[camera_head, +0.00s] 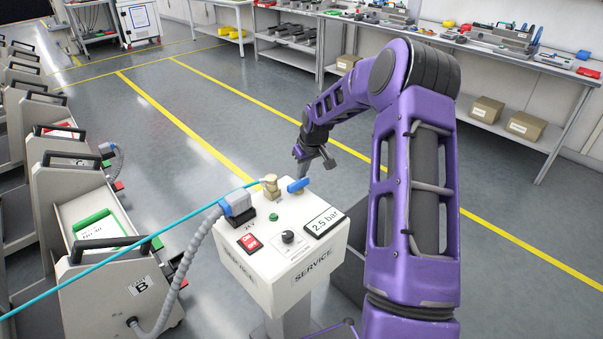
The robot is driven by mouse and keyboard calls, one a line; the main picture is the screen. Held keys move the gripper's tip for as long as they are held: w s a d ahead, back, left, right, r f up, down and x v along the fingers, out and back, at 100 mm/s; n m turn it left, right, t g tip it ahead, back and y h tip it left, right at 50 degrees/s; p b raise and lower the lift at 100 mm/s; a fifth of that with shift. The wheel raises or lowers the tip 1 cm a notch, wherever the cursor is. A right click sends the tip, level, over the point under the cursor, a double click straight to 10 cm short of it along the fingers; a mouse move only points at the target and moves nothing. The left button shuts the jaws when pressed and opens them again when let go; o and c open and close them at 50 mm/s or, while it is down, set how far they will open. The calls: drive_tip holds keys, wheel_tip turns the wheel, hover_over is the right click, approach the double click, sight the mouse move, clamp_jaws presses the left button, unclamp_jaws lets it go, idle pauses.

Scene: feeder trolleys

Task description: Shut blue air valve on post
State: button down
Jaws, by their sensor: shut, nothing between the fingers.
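The service post (275,255) has a white box top, with a brass fitting and the blue air valve lever (299,186) near its far edge. The lever points to the right and slightly up in the picture, away from the brass fitting (270,185). My gripper (304,172) is shut and empty. It is just behind the lever, pointing down at the far side of the box. Its fingertips are partly hidden by the lever, and I cannot tell whether they touch it.
A cyan hose (150,237) runs from the fitting to the lower left. A grey plug with a corrugated cable (195,245) sits on the box's left. The pressure display (324,222) reads 2.5 bar. Trolleys (100,225) line the left; open floor lies behind.

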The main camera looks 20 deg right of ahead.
drive_tip(key=m+b, duration=0.1)
drive_tip(key=m+h+b, duration=0.1)
drive_tip(key=m, duration=0.1)
drive_tip(key=s+m+b, duration=0.1)
drive_tip(key=shift+d+f+m+h, duration=0.15)
drive_tip(key=shift+d+m+h, duration=0.15)
drive_tip(key=m, duration=0.1)
drive_tip(key=s+m+h+b, duration=0.1)
drive_tip(key=m, duration=0.1)
drive_tip(key=shift+m+g, duration=0.3)
drive_tip(key=m, duration=0.2)
drive_tip(key=s+m+g+h, duration=0.1)
drive_tip(key=m, duration=0.2)
drive_tip(key=shift+s+b, duration=0.15)
drive_tip(key=shift+b, duration=0.15)
drive_tip(key=shift+s+m+h, duration=0.15)
drive_tip(key=shift+m+h, duration=0.15)
drive_tip(key=shift+m, duration=0.4)
drive_tip(key=shift+s+a, duration=0.1)
drive_tip(key=shift+s, duration=0.1)
